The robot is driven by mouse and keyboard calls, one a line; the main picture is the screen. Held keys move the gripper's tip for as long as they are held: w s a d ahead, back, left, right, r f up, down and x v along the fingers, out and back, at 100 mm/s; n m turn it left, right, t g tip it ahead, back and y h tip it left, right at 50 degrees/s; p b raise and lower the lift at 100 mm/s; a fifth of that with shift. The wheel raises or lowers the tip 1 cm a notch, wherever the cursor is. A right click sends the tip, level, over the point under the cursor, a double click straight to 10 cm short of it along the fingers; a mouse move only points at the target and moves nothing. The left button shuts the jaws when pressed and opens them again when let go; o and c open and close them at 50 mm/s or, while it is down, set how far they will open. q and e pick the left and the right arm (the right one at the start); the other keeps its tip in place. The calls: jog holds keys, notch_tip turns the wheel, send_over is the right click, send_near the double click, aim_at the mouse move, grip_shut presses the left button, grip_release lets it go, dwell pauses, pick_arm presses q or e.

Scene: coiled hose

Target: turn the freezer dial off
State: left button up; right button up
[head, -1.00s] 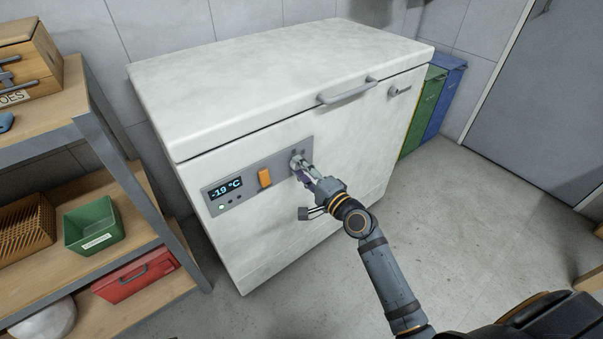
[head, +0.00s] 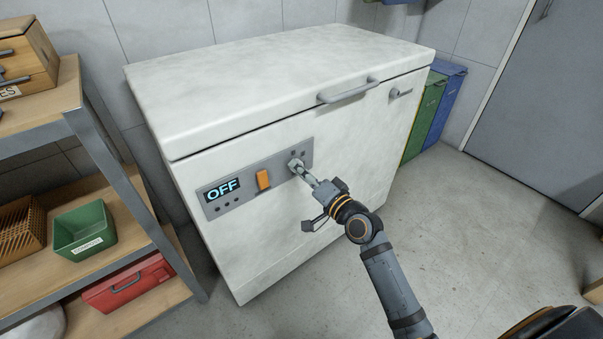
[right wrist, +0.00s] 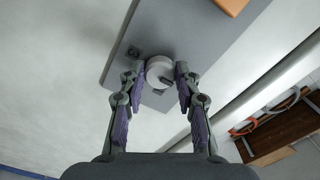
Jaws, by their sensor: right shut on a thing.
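The white chest freezer (head: 330,180) stands against the tiled wall with its lid closed. On its front is a grey control panel (head: 236,194) with a display (head: 222,190) that reads OFF and an orange switch (head: 263,180). The freezer dial (head: 296,164) is at the right part of the panel. My right gripper (head: 301,171) is at the dial. In the right wrist view the round, light dial (right wrist: 160,73) sits between the two fingertips (right wrist: 160,80), which are shut on it. My left gripper is not in view.
A shelf unit on the left holds a green bin (head: 85,230), a red toolbox (head: 128,283) and a wooden drawer box (head: 24,55). Green (head: 425,115) and blue (head: 446,100) bins stand right of the freezer.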

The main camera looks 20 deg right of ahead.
jog(key=shift+f, duration=0.1)
jog(key=o, duration=1.1)
jog(key=shift+o, duration=0.2)
jog(key=v, duration=0.7)
jog(key=shift+s, duration=0.25)
jog(key=shift+d, duration=0.1)
